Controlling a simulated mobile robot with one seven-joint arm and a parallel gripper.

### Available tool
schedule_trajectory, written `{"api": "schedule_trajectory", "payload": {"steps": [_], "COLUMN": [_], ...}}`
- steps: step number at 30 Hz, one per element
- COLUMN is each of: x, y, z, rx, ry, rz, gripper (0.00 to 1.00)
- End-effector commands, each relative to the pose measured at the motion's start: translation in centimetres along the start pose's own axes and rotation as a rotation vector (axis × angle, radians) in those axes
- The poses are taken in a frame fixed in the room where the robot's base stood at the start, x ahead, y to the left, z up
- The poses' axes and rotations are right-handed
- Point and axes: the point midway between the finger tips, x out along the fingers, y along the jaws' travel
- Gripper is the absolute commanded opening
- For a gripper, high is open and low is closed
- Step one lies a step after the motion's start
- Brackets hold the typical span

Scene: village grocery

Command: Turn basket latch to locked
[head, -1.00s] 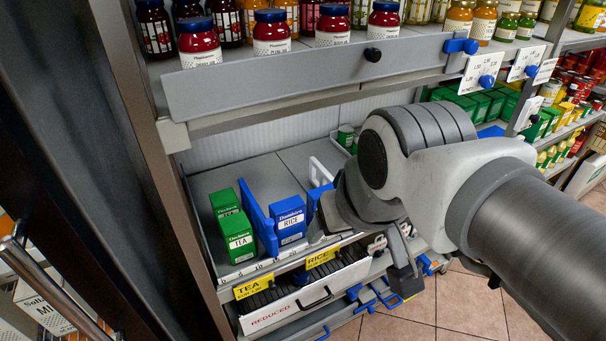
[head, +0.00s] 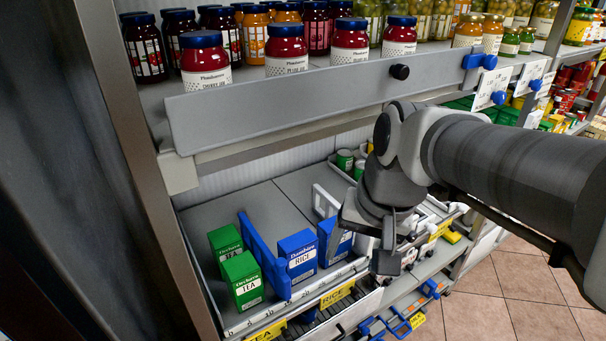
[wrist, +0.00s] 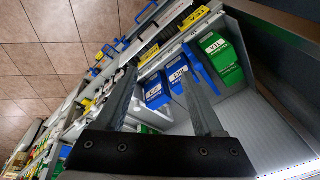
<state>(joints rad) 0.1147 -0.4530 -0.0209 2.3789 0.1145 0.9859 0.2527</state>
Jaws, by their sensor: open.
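I cannot make out which part is the basket latch. Several blue handle-like parts (head: 408,322) sit low on the shelf front, below and right of my gripper. In the wrist view my gripper (wrist: 160,74) has its two fingers spread apart with nothing held between them. In the head view my gripper (head: 372,245) hangs in front of the shelf, right of the blue rice boxes (head: 298,256), and hides part of the shelf edge. Whether it touches the shelf I cannot tell.
Green tea boxes (head: 242,280) and a blue divider (head: 262,252) stand left on the shelf. A grey rail (head: 290,90) with jars above overhangs it. A white frame (head: 325,202) stands behind my gripper. Tiled floor (head: 500,270) lies open at right.

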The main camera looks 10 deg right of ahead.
Motion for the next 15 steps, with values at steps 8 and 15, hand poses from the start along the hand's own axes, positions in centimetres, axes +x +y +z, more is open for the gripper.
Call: {"api": "schedule_trajectory", "payload": {"steps": [8, 15], "x": [8.0, 14.7], "y": [2.4, 5.5], "z": [-2.9, -5.6], "rx": [0.436, 0.777], "ry": [-0.239, -0.421], "rz": [0.003, -0.031], "gripper": [0.69, 0.69]}}
